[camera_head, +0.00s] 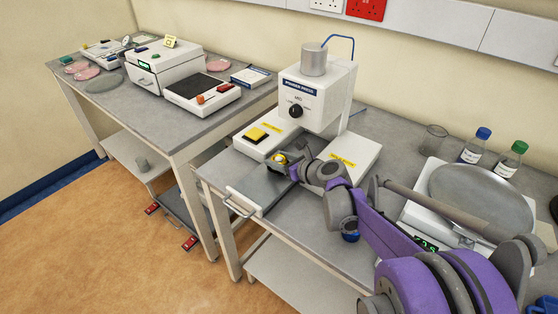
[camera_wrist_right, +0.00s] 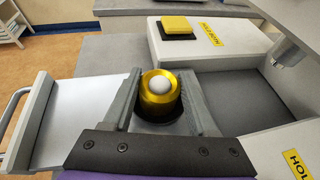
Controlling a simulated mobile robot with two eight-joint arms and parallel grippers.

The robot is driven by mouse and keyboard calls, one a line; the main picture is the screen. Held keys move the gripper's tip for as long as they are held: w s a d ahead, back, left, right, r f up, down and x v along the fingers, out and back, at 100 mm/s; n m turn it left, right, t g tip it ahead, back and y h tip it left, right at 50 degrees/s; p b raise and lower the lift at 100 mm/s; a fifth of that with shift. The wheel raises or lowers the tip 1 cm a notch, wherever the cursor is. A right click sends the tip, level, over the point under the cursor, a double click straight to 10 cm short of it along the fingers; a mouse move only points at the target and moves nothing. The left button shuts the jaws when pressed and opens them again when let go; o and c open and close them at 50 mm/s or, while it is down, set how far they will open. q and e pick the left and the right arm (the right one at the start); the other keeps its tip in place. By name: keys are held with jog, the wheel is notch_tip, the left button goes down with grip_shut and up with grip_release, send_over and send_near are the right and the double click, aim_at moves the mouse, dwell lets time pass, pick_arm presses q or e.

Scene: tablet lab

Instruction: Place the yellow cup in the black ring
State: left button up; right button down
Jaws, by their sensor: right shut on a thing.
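The yellow cup (camera_wrist_right: 150,107) is shiny and gold-yellow and stands upright between my right gripper's fingers (camera_wrist_right: 161,97) in the right wrist view. A pale round thing (camera_wrist_right: 161,86) shows in its top. A black band, which looks like the black ring (camera_wrist_right: 163,127), shows around and under the cup's lower part; I cannot tell whether the cup is seated in it. In the head view the cup (camera_head: 279,159) is small and partly hidden by my right gripper (camera_head: 284,163), which is shut on it at the press front. My left gripper is not in view.
The white press (camera_head: 318,92) stands behind the gripper, with two side blocks, one bearing a yellow button (camera_wrist_right: 174,25). A metal slide with a handle (camera_head: 240,203) extends at the front left. A balance (camera_head: 425,222) and bottles (camera_head: 476,146) stand on the right.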

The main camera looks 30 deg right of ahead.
jog(key=shift+f, duration=0.15)
jog(key=shift+c, duration=1)
grip_release()
